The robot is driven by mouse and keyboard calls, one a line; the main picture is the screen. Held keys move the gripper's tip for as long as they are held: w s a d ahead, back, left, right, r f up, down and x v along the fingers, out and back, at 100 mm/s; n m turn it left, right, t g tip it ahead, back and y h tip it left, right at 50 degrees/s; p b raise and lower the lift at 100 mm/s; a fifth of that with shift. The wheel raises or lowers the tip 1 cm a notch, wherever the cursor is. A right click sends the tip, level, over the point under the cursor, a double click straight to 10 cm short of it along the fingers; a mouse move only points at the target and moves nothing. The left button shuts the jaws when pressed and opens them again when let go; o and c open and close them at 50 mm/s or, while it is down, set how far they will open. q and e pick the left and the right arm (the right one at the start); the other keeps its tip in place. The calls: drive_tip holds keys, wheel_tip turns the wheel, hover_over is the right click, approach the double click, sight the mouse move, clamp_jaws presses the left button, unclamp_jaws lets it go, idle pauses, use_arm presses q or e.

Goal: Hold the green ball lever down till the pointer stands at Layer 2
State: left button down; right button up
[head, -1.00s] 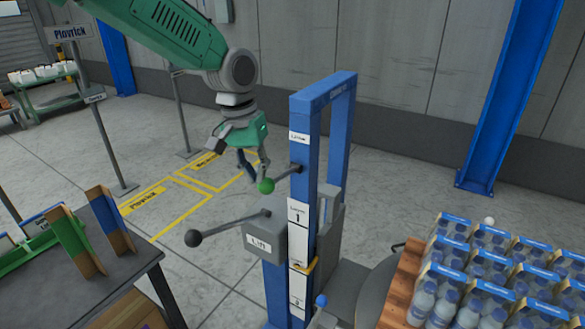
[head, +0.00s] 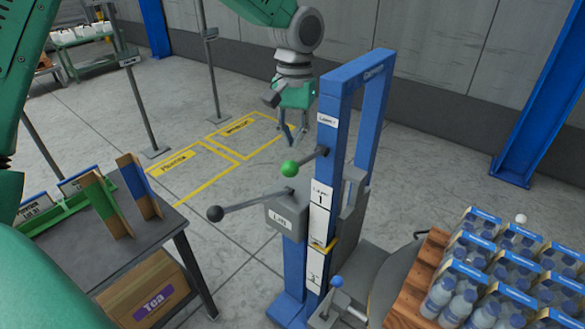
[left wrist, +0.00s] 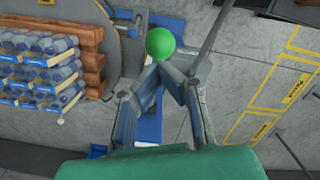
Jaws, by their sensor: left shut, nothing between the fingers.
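The green ball (head: 290,168) sits on the end of a dark lever that sticks out to the left from the blue lift frame (head: 328,165) and slopes down. It also shows in the left wrist view (left wrist: 160,42), just beyond my fingertips. My left gripper (head: 292,142) is shut and empty, pointing down, its fingertips a little above the ball in the head view. I cannot tell whether they touch it. The yellow pointer (head: 322,246) stands on the post's scale between the Layer 1 label (head: 320,207) and a lower label (head: 314,270) too small to read. My right gripper is out of view.
A black ball lever (head: 215,213) juts left from the grey Lift box (head: 287,217). A blue ball knob (head: 337,282) is low on the frame. Bottle packs (head: 485,262) stand on a wooden pallet at right. A dark table (head: 130,235) stands at left.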

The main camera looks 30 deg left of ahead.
sight(306, 158)
use_arm(q)
drive_tip(key=f, duration=0.3)
drive_tip(key=shift+s+a+f, duration=0.15)
drive_tip(key=shift+s+a, duration=0.15)
drive_tip(key=shift+s, duration=0.05)
drive_tip(key=shift+d+f, duration=0.2)
drive_tip(key=shift+f, duration=0.3)
drive_tip(key=shift+d+f, duration=0.15)
drive_tip(key=shift+d, duration=0.1)
drive_tip(key=shift+f, duration=0.1)
